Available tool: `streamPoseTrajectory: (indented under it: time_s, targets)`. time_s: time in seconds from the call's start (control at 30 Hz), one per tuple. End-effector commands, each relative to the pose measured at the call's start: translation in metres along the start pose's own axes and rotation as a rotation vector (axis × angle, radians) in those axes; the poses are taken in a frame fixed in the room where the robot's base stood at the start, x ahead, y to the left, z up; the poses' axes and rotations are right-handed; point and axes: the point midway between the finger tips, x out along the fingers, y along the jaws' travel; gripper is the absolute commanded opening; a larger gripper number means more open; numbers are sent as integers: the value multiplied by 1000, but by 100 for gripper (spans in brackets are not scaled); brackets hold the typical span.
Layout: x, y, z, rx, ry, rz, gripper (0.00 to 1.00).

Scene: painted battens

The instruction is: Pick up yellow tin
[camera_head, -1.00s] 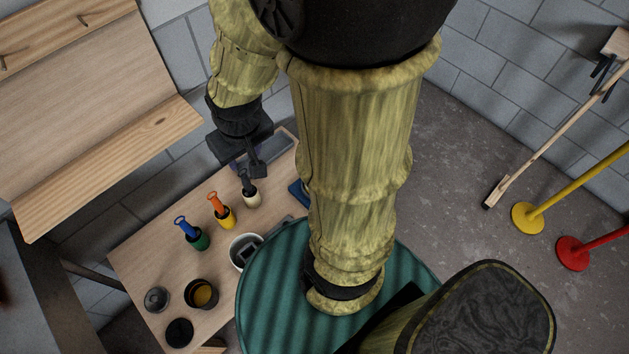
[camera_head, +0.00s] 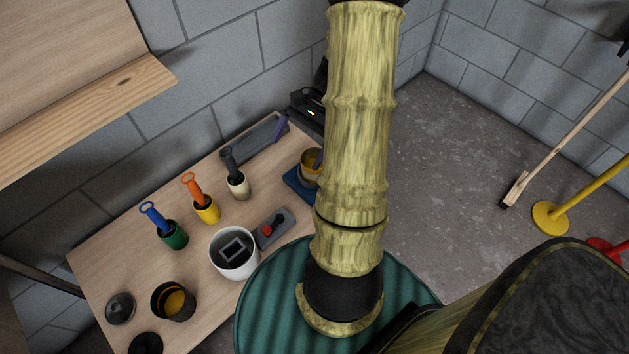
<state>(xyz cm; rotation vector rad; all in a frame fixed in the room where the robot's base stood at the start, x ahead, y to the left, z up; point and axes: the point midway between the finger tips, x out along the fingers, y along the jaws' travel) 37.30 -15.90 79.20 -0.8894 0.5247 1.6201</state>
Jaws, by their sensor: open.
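A small yellow tin (camera_head: 206,211) stands upright on the wooden table, with an orange-handled tool (camera_head: 193,188) sticking out of it. It is the middle of three small tins in a row. My gripper (camera_head: 301,142) appears as a dark body near the far right of the table, partly hidden behind my own arm. It is open, with two purplish parts that look like its fingers, spread apart. It is right of the yellow tin and clear of it. A larger tin with yellow inside (camera_head: 311,166) stands on a blue mat below the gripper, partly covered by my arm.
The green tin (camera_head: 173,236) and cream tin (camera_head: 237,186) flank the yellow tin. A white pot (camera_head: 233,254), a grey block with a red knob (camera_head: 274,229) and a dark tin (camera_head: 174,300) stand nearer. A grey tray (camera_head: 252,143) lies along the wall side.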

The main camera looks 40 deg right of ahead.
Motion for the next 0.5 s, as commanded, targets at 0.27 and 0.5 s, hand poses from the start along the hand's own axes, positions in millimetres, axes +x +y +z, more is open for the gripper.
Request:
streamPoseTrajectory:
  time_s: [0.27, 0.5]
  targets:
    - [31, 39, -118, 317, -292, -294, 100]
    - [39, 92, -210, 493, -543, -592, 100]
